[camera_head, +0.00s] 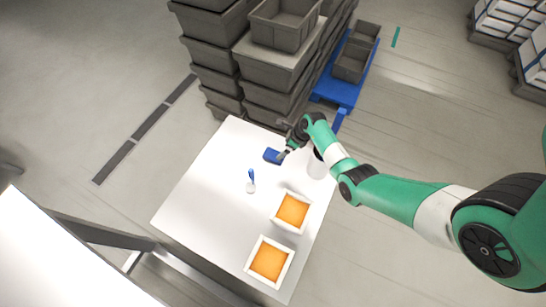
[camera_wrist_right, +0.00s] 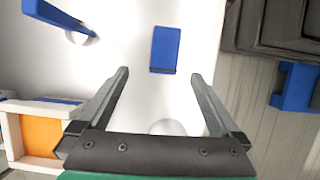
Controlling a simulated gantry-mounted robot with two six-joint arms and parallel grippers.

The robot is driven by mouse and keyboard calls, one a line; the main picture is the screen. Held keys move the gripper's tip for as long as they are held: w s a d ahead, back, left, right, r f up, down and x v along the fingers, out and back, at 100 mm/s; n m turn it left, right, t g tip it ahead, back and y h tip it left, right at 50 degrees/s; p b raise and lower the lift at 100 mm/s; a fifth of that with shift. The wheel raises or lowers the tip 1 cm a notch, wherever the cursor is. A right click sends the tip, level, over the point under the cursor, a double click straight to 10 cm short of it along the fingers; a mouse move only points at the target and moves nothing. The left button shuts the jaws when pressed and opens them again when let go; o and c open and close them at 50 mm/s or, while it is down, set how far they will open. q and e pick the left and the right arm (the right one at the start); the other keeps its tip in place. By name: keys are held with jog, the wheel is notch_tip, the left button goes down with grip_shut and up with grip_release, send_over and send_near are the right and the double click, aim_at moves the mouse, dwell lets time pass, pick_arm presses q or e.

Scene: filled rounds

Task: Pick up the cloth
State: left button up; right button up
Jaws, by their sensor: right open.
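The cloth (camera_head: 271,156) looks like a small flat blue rectangle lying on the white table (camera_head: 205,180) near its far edge. In the right wrist view the cloth (camera_wrist_right: 166,46) lies beyond the fingertips, roughly centred between them, with a darker strip along its near edge. My right gripper (camera_head: 284,154) is right beside the cloth in the head view. In the wrist view the right gripper (camera_wrist_right: 158,74) has its fingers spread with nothing between the tips. Whether the fingers touch the table cannot be told. My left gripper is not in view.
A blue-handled item with a white round end (camera_head: 251,181) stands left of two white trays with orange filling (camera_head: 276,223) (camera_head: 250,270). A white cylinder (camera_head: 317,165) is partly behind my right arm. Grey crates (camera_head: 262,75) are stacked beyond the table, beside a blue pallet (camera_head: 340,91).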

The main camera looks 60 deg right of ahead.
jog(key=s+d, duration=0.1)
jog(key=b, duration=0.4)
send_over(276, 155)
jog(key=s, duration=0.3)
notch_tip(276, 155, down, 6)
jog(key=shift+a+r, duration=0.1)
jog(key=shift+a, duration=0.05)
jog(key=shift+w, duration=0.15)
jog(key=b+x, duration=0.5)
jog(key=shift+w+f+b, duration=0.1)
jog(key=shift+f+b, duration=0.25)
jog(key=shift+f, duration=0.05)
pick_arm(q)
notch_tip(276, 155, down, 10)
pick_arm(e)
jog(key=shift+r, duration=0.1)
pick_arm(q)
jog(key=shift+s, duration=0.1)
